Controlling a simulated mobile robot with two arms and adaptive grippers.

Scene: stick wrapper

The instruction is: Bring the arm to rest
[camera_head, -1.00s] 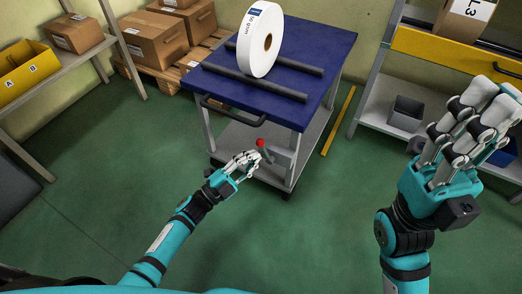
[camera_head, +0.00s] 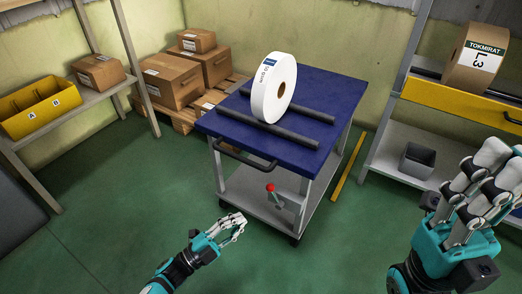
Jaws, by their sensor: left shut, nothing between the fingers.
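My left gripper (camera_head: 235,227) is in the lower middle, its fingers shut and empty. It is low in front of the blue-topped cart (camera_head: 235,131), apart from the cart and its red-knobbed lever (camera_head: 271,188). My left arm comes in from the bottom left. My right gripper (camera_head: 487,180) is raised at the right edge, with its fingers extended upward; I cannot tell whether it is open or shut. Nothing shows in it.
A white roll (camera_head: 273,88) stands on two dark bars on the cart. Cardboard boxes (camera_head: 173,80) sit on a pallet behind left. A shelf with a yellow bin (camera_head: 40,106) is left; a rack with a brown roll (camera_head: 477,59) is right. Green floor is open at front left.

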